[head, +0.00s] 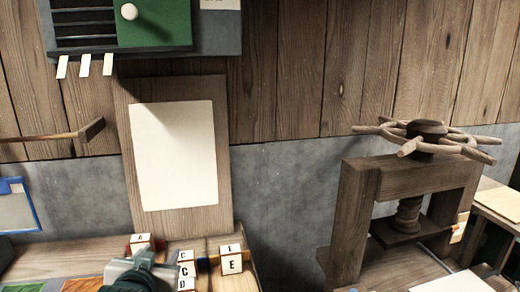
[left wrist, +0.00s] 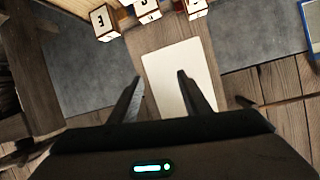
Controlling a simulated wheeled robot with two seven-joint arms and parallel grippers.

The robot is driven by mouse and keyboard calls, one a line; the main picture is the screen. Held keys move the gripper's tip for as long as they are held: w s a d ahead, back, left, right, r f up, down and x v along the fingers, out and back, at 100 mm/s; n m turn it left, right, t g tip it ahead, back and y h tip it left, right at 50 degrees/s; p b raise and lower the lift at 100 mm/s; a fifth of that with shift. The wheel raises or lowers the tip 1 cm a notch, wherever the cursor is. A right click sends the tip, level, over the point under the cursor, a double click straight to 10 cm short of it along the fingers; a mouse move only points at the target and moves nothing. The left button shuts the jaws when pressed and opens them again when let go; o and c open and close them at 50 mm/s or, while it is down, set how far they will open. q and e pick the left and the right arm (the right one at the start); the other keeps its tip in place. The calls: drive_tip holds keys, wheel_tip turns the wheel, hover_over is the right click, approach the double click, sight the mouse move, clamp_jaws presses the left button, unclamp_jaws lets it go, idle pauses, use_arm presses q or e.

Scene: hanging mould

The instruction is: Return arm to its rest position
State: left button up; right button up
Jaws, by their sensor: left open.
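My left gripper (head: 140,268) shows at the bottom edge of the head view, left of centre, dark and partly cut off, in front of the bench with the letter blocks. In the left wrist view its two fingers (left wrist: 160,76) stand apart with nothing between them. Behind them lies the pale sheet on its wooden board. My right gripper is not in view.
Several letter blocks (head: 231,260) stand on the wooden bench close to the gripper. A cream sheet (head: 176,155) is on a board at the wall. A wooden screw press (head: 405,180) stands at right. A green-doored cabinet (head: 153,25) hangs above.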

use_arm(q)
drive_tip(key=s+f+g, duration=0.3)
drive_tip(key=s+f, duration=0.5)
drive_tip(key=f, duration=0.4)
drive_tip(key=s+f+g, duration=0.3)
drive_tip(key=s+f, duration=0.4)
drive_tip(key=f, duration=0.4)
drive_tip(key=s+f+m+g+h, duration=0.1)
drive_tip(key=s+f+g, duration=0.1)
drive_tip(key=s+f, duration=0.55)
drive_tip(key=s+f+g+h, duration=0.15)
drive_tip(key=s+f, duration=0.25)
drive_tip(key=s, duration=0.7)
wheel_tip(320, 180, down, 29)
drive_tip(key=s+g, duration=0.2)
drive_tip(key=s, duration=0.1)
drive_tip(key=s+a+f+g+y, duration=0.1)
drive_tip(key=s+a+f, duration=0.1)
drive_tip(key=s+f, duration=1.4)
drive_tip(key=shift+s+a+f+m, duration=0.3)
drive_tip(key=shift+s+a+f, duration=0.1)
drive_tip(key=shift+s, duration=0.25)
